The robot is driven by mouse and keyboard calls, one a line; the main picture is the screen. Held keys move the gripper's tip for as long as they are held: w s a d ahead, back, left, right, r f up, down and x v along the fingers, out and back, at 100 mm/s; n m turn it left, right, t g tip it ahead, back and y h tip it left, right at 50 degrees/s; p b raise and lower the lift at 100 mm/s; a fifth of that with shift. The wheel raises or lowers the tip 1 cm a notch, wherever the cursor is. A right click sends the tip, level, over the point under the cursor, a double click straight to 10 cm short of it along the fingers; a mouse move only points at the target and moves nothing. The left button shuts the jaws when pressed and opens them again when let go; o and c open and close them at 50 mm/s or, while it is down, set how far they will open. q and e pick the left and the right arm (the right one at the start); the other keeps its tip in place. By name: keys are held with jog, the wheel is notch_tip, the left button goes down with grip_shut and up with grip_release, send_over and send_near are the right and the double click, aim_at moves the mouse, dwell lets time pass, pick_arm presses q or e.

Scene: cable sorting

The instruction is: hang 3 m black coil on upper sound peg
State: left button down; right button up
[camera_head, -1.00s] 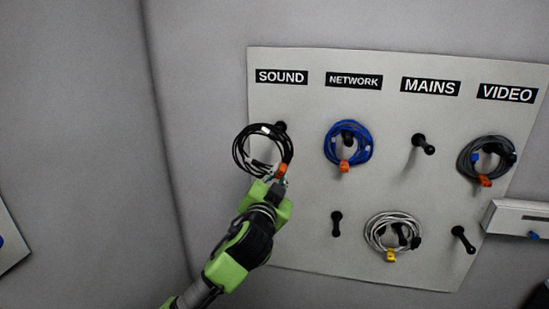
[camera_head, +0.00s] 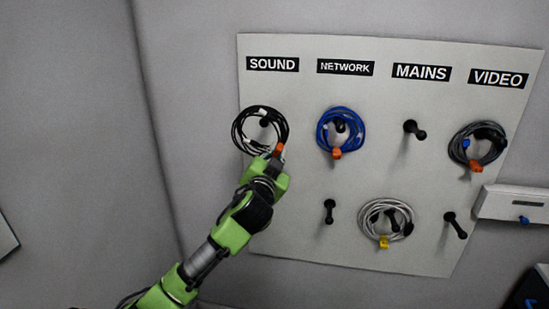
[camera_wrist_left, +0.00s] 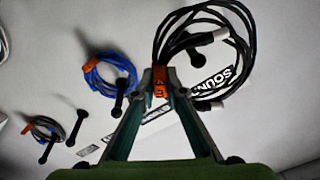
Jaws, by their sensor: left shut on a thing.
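The black coil (camera_head: 236,134) with an orange tag (camera_head: 279,150) is at the upper left of the board, below the SOUND label. My left gripper (camera_head: 274,160) is shut on its tagged lower right edge. The upper sound peg (camera_head: 265,122) shows inside the ring's outline, in its upper part. I cannot tell whether the ring is around the peg or in front of its tip. In the left wrist view the gripper (camera_wrist_left: 160,95) pinches the orange tag (camera_wrist_left: 160,82), and the coil (camera_wrist_left: 248,38) spreads beyond the fingertips. My right gripper is out of view.
A blue coil (camera_head: 321,142) hangs under NETWORK, a grey coil (camera_head: 455,150) under VIDEO, and a light coil (camera_head: 366,228) lower down. The upper mains peg (camera_head: 414,130) and the lower pegs (camera_head: 329,211) and (camera_head: 456,226) are bare. A white ledge (camera_head: 505,203) stands at right.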

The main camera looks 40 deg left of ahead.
pick_arm(q)
jog(key=w+a+f+b, duration=0.4)
jog(key=w+a+b, duration=0.1)
jog(key=w, duration=0.6)
jog(key=shift+w+a, duration=0.2)
jog(key=shift+a, duration=0.45)
dwell(0.5)
jog(key=shift+f, duration=0.1)
dwell(0.4)
jog(key=c, duration=2)
grip_release()
jog(key=shift+o, duration=0.2)
